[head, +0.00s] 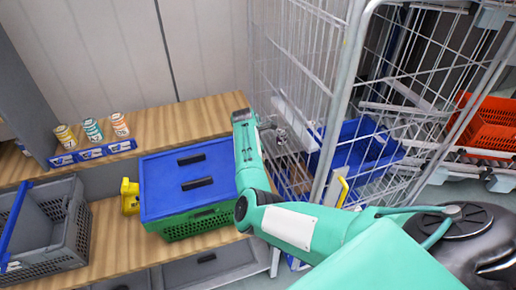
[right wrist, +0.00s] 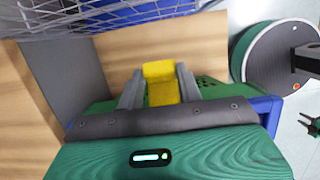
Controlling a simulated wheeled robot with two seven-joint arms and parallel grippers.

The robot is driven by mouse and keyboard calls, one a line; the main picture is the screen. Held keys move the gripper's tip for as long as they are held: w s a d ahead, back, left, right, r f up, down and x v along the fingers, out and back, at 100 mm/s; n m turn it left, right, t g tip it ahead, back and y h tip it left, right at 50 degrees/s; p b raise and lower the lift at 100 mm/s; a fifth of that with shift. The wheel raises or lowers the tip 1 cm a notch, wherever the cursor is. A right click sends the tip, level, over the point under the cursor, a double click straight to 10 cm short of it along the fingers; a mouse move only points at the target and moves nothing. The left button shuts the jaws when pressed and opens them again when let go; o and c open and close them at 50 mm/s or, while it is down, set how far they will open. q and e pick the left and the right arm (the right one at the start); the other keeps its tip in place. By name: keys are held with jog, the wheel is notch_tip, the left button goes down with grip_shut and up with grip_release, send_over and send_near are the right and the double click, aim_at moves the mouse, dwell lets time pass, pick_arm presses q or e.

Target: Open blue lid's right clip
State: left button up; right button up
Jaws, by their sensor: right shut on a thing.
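The blue lid (head: 187,178) sits closed on the green crate (head: 196,224) on the wooden shelf. A yellow clip (head: 130,196) stands out at the crate's left end. My right arm passes over the crate's right end and hides the clip there in the head view; the gripper itself is hidden there too. In the right wrist view, my right gripper (right wrist: 160,88) is shut on the yellow right clip (right wrist: 160,84), with a grey finger on each side. The green crate (right wrist: 98,113) and a blue lid edge (right wrist: 268,110) show behind it. My left gripper is out of view.
A grey crate (head: 76,226) stands left of the green crate. Several small cans (head: 93,130) stand on the raised shelf behind. A wire cage (head: 338,80) with a blue bin (head: 362,150) stands close on the right. A red crate (head: 490,125) is farther right.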

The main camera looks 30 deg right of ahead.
jog(key=shift+r+h+p, duration=0.35)
jog(key=shift+h+p, duration=0.05)
jog(key=shift+p, duration=0.25)
jog(key=shift+a+r+h+p, duration=0.1)
jog(key=shift+h+p, duration=0.3)
jog(key=shift+h, duration=0.2)
jog(key=h, duration=0.1)
jog(key=g+h, duration=0.1)
jog(key=shift+w+a+r+h, duration=0.15)
jog(key=shift+a+r+h, duration=0.05)
jog(key=shift+a+h, duration=0.1)
jog(key=shift+a+r+h+b, duration=0.1)
jog(key=shift+a+h+b, duration=0.15)
jog(key=shift+h+b, duration=0.55)
jog(key=shift+w+a+r+g+h+b, duration=0.15)
jog(key=shift+g+h+b, duration=0.25)
jog(key=shift+h+b, duration=0.45)
jog(key=h+b, duration=0.1)
jog(key=a+h+b, duration=0.1)
jog(key=h, duration=0.1)
jog(key=shift+r+g+b, duration=0.15)
jog(key=shift+g+b, duration=0.2)
jog(key=shift+g, duration=0.05)
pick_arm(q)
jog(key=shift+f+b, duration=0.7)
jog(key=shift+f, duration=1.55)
pick_arm(e)
jog(key=shift+w+a+r+h, duration=0.1)
jog(key=shift+a+r+h, duration=0.15)
jog(key=shift+h, duration=0.3)
